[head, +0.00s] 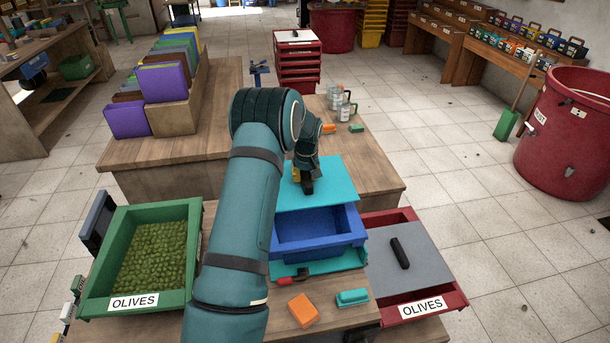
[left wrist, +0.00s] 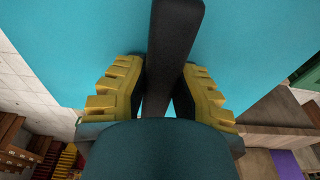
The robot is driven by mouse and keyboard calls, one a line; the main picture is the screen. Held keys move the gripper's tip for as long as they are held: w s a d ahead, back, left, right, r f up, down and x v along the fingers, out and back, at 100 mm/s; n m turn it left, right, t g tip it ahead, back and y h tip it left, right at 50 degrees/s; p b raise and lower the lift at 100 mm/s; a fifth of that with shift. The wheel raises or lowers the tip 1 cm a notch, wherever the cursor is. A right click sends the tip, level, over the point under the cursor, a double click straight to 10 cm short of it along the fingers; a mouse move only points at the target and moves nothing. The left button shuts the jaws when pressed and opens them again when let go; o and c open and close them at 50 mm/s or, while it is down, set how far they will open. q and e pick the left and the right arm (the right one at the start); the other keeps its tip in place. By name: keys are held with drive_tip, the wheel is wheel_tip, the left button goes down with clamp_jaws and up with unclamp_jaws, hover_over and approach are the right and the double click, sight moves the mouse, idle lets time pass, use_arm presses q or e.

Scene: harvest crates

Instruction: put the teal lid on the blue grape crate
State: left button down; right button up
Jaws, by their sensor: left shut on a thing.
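The teal lid (head: 338,178) is a flat panel with a dark bar handle (left wrist: 168,60). My left gripper (head: 306,182) is shut on that handle; in the left wrist view its yellow fingers (left wrist: 158,90) stand on both sides of the bar. The lid (left wrist: 85,45) is over the far part of the blue crate (head: 318,247) and hides its far rim. The near part of the crate is uncovered and its blue inside shows; no grapes are visible. I cannot tell the gap between lid and crate. My right gripper is not in view.
A green olive crate (head: 188,290) stands left, and a red olive crate (head: 455,297) with a grey lid (head: 428,268) stands right. A teal piece (head: 335,263) lies at the blue crate's near side. An orange block (head: 303,311) and teal block (head: 352,297) lie in front.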

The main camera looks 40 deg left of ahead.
use_arm(q)
drive_tip(key=shift+f+b, duration=1.45)
drive_tip(key=shift+f, duration=1.05)
drive_tip(key=shift+f+b, duration=0.55)
drive_tip(key=shift+f, duration=0.2)
drive_tip(key=c, duration=0.8)
unclamp_jaws()
drive_tip(key=shift+c, duration=0.2)
drive_tip(key=r, duration=0.4)
drive_tip(key=d+r, duration=0.1)
drive_tip(key=r, duration=0.3)
drive_tip(key=s+r, duration=0.1)
drive_tip(key=r, duration=0.3)
drive_tip(key=shift+s+d, duration=0.1)
drive_tip(key=shift+d, duration=0.1)
